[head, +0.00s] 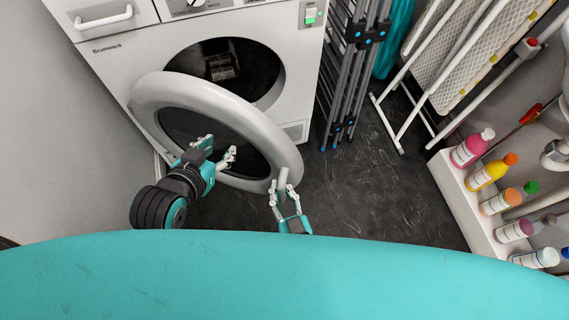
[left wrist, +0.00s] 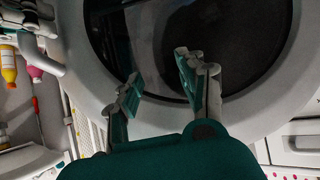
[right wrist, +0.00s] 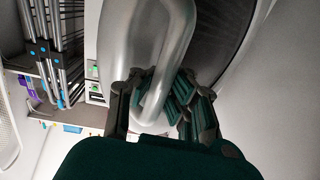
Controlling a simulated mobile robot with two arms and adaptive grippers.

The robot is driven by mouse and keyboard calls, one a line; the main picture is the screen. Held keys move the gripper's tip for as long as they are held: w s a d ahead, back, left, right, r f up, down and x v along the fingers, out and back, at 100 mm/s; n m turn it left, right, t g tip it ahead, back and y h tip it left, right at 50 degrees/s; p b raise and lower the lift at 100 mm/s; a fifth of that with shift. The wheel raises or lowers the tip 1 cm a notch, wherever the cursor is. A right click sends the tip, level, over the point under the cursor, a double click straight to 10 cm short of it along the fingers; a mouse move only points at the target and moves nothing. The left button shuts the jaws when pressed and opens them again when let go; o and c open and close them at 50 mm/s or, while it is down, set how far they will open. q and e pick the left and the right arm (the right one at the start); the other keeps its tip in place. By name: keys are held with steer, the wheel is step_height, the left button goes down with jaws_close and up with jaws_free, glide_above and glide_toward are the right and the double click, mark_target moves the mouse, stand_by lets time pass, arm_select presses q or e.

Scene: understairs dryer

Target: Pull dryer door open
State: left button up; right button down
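The white dryer (head: 275,50) stands at the back with its drum opening showing. Its round grey door (head: 148,92) is swung out from the front, toward me, with dark glass in the middle. The light grey door handle (right wrist: 176,45) is a loop at the rim; it also shows in the head view (head: 283,177). My right gripper (head: 282,187) has its fingers on both sides of the handle and looks shut on it. My left gripper (head: 217,149) is open and empty, in front of the door's glass; its contact with the door cannot be told.
A folded drying rack (head: 350,70) and an ironing board (head: 450,50) stand right of the dryer. A white shelf (head: 465,205) with several bottles is at the right. Dark floor (head: 375,195) is clear between. A grey wall is at the left.

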arm_select(q)
steer(key=shift+s+a+f+g+y+p, duration=0.15)
steer(key=shift+s+a+f+g, duration=0.25)
steer(key=shift+s+f+g, duration=0.4)
steer(key=shift+s+a+f+g+y+p, duration=0.15)
steer(key=shift+s+a+f+g, duration=0.35)
steer(key=shift+s, duration=0.4)
arm_select(e)
steer(key=s+a, duration=0.2)
steer(key=s, duration=0.4)
steer(key=shift+a+f, duration=0.15)
steer(key=shift+f, duration=0.05)
arm_select(q)
steer(key=shift+d+f, duration=0.1)
arm_select(e)
steer(key=c, duration=1.5)
jaws_free()
steer(key=shift+s+d+r, duration=0.1)
steer(key=shift+d, duration=0.1)
steer(key=shift+o, duration=1.2)
arm_select(q)
steer(key=shift+s+d, duration=0.15)
steer(key=shift+d, duration=0.1)
arm_select(e)
steer(key=shift+o, duration=0.2)
steer(key=shift+a, duration=0.2)
steer(key=shift+r, duration=0.1)
